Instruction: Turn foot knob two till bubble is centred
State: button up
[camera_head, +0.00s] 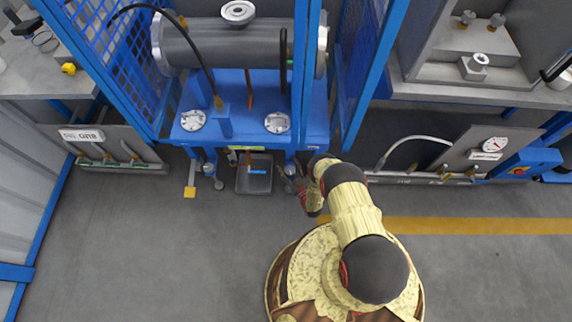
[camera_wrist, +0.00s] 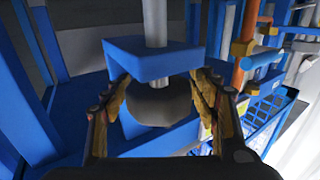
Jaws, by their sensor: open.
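In the wrist view a dark rounded foot knob (camera_wrist: 155,102) sits under a blue bracket (camera_wrist: 150,60) with a metal rod rising through it. My gripper (camera_wrist: 162,90) is open, with one finger on each side of this knob; I cannot tell whether the fingers touch it. In the head view my gripper (camera_head: 292,178) is low at the right front leg of the blue stand (camera_head: 250,110), and hides most of that foot. Another foot (camera_head: 208,168) shows at the left front leg. A small yellow-green strip (camera_head: 245,148) lies on the stand's front edge, too small to show a bubble.
A grey flanged shell (camera_head: 235,45) lies on the stand between blue mesh panels (camera_head: 115,50). Panels with fittings stand left (camera_head: 110,147) and right (camera_head: 470,155). The floor in front is clear.

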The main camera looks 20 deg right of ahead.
jog(key=c, duration=1.4)
